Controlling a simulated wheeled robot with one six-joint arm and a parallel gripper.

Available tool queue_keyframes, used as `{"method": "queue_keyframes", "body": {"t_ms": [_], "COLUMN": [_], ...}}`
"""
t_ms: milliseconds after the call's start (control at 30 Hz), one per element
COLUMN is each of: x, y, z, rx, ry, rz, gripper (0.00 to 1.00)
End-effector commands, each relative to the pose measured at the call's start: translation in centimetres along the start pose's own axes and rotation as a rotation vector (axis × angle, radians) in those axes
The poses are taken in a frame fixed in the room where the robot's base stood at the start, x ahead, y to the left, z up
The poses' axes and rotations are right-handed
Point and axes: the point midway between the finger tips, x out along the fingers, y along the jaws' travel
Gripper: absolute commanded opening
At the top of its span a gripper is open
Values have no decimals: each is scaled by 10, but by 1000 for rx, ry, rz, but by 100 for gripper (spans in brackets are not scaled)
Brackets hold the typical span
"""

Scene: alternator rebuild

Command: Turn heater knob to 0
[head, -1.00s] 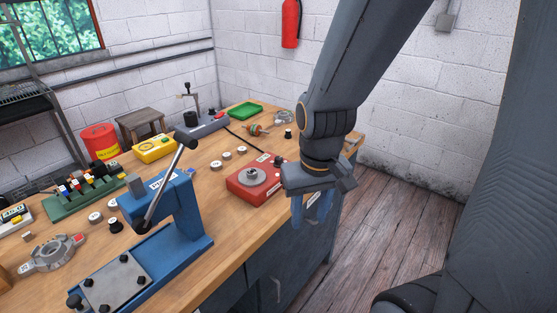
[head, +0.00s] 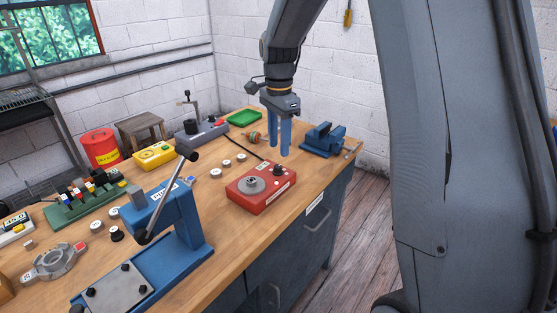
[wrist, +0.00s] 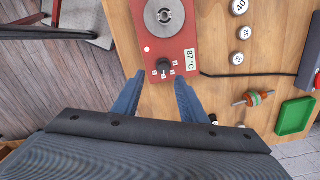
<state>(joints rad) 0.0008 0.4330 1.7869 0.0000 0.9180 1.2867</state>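The heater is a red box (head: 262,196) on the bench with a round metal plate (head: 253,184) on top. Its black knob (head: 278,170) is at the heater's far right corner. The knob also shows in the wrist view (wrist: 163,65), with small white labels around it too small to read. A display beside it reads 87 °C (wrist: 191,62). My gripper (head: 285,153) points down above the bench, just beyond the knob and higher than it. Its two blue fingers are apart with nothing between them. In the wrist view the fingers (wrist: 157,88) lie either side of the knob's line.
A blue vise (head: 323,140) stands right of my gripper. A blue press with a lever (head: 165,210) stands front left of the heater. Several round pieces (head: 227,163), a copper-wound rotor (head: 252,137) and a green tray (head: 244,118) lie behind. A dark cable runs from the heater.

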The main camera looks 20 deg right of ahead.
Motion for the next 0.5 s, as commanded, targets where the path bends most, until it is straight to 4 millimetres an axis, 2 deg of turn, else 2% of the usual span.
{"method": "queue_keyframes", "body": {"t_ms": [167, 500], "x": [2, 50], "y": [-9, -7], "z": [-2, -1], "rx": [64, 63], "ry": [-2, -2], "rz": [6, 8], "gripper": [39, 39]}}
